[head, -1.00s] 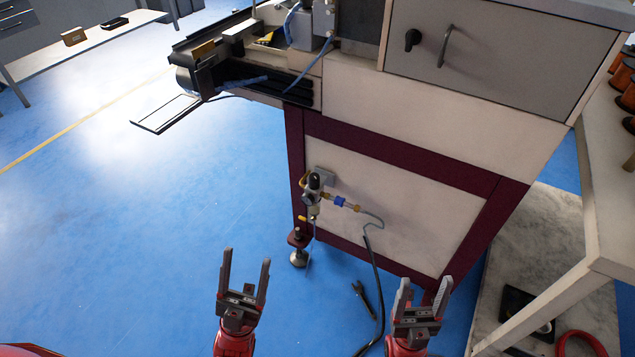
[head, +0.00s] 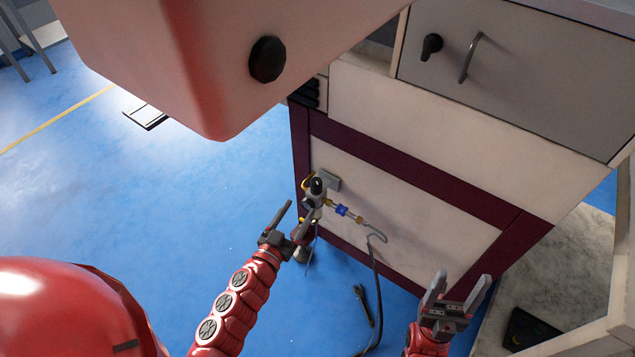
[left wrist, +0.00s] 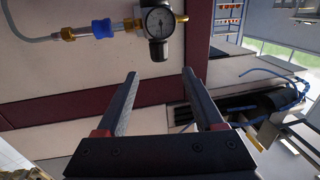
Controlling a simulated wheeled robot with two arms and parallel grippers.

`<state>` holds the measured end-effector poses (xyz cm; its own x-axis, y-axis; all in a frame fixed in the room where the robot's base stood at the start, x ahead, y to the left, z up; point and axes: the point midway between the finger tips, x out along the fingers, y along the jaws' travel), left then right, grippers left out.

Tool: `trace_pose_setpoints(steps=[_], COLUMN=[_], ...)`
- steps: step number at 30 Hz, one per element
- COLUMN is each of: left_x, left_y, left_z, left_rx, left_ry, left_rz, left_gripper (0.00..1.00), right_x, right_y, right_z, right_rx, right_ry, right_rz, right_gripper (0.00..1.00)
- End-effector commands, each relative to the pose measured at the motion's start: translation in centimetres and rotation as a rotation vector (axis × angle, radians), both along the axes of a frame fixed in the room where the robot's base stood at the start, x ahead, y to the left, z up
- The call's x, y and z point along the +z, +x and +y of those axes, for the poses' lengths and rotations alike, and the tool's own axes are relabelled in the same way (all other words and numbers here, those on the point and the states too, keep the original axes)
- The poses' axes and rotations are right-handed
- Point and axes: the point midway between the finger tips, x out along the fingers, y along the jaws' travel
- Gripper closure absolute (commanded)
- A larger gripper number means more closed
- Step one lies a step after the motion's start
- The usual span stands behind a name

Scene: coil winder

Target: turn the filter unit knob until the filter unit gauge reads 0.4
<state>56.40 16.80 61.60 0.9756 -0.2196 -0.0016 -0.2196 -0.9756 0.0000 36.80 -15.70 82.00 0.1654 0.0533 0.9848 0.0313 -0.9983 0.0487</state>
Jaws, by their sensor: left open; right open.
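The filter unit (head: 315,195) is mounted on the pale lower panel of the machine, with a blue fitting (head: 341,210) and a hose on its right. A dark rounded part that looks like the knob (left wrist: 159,50) sits at the gauge's edge. My left gripper (head: 295,216) is open and empty, just short of the filter unit; its fingers (left wrist: 160,88) point toward it without touching in the wrist view. My right gripper (head: 461,289) is open and empty, lower right of the unit.
A dark hose (head: 377,285) hangs from the fitting to the floor. A dark tool (head: 363,304) lies on the blue floor beside it. The machine's maroon frame (head: 400,170) surrounds the panel.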

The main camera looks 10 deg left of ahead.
Motion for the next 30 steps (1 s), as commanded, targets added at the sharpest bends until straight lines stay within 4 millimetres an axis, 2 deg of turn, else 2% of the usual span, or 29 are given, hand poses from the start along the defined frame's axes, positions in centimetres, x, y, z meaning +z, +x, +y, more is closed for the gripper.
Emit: trace_pose_setpoints(steps=[6,12,19,28,30], left_x=[0.1,0.1,0.1,0.0,0.0], left_y=[5.2,8.8,10.6,10.8,10.8], left_z=[-1.4,-2.1,-2.5,-2.6,-2.6], left_rx=[-0.005,-0.003,-0.003,-0.003,-0.003], left_ry=[-0.001,0.0,0.001,0.0,0.0], left_rz=[-0.005,-0.004,-0.002,-0.001,-0.001], left_gripper=[0.31,0.31,0.31,0.31,0.41], right_x=[-0.4,-0.6,-0.8,-0.8,-0.8], right_y=[0.0,0.0,0.0,0.0,0.0], right_z=[0.0,0.0,0.0,0.0,0.0], right_rx=[0.0,0.0,0.0,0.0,0.0], right_ry=[0.0,0.0,0.0,0.0,0.0], right_rz=[0.0,0.0,0.0,0.0,0.0], right_gripper=[0.33,0.33,0.33,0.33,0.33])
